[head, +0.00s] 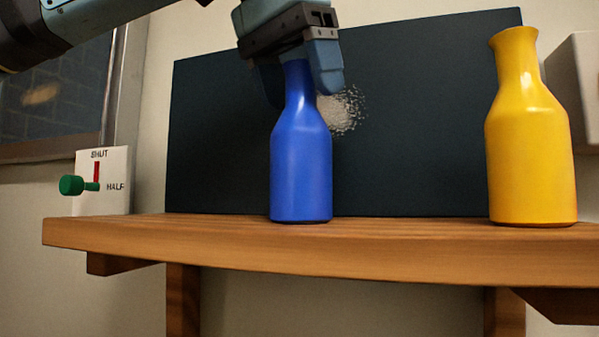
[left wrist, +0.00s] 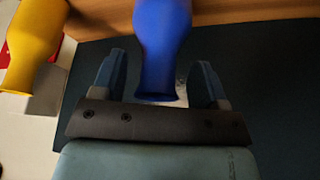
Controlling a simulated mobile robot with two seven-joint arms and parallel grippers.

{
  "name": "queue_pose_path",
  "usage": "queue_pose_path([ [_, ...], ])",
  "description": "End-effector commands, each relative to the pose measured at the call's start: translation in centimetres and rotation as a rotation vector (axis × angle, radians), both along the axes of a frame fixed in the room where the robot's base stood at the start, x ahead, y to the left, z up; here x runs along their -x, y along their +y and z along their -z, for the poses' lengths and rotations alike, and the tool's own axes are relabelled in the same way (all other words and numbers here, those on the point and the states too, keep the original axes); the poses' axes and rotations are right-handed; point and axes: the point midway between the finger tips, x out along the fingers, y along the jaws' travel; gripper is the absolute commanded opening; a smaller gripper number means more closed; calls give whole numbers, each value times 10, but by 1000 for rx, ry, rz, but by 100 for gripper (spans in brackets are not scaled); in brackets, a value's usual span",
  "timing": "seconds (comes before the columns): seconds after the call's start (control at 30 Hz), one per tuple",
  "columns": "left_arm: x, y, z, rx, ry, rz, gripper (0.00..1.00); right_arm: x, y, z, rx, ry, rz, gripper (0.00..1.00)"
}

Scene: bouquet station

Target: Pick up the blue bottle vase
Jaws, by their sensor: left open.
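The blue bottle vase (head: 301,170) stands upright on the wooden shelf (head: 300,252), left of the middle in the head view. My left gripper (head: 298,85) comes down from above with its fingers on either side of the vase's neck. It is open. In the left wrist view the blue vase (left wrist: 163,45) has its mouth between the two fingertips (left wrist: 161,75), with gaps on both sides. The top rim of the vase is hidden by the gripper in the head view. My right gripper is in neither view.
A yellow vase (head: 527,150) stands on the shelf at the right; it also shows in the left wrist view (left wrist: 32,45). A dark panel (head: 420,120) with a pale speckled patch stands behind. A white plate with a green lever (head: 72,185) is at the left.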

Motion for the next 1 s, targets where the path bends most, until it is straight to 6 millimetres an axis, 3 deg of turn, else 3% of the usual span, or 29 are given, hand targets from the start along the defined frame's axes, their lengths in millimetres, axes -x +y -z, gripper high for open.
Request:
queue_pose_path([
  [0.27, -1, -1, 3, 0, 0, 0, 65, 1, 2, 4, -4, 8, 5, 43],
  [0.5, -1, -1, 3, 0, 0, 0, 10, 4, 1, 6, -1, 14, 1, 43],
  [0.57, -1, -1, 3, 0, 0, 0, 0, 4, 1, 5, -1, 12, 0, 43],
  [1.0, 0, -1, -7, 2, -2, 0, 0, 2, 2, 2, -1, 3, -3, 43],
])
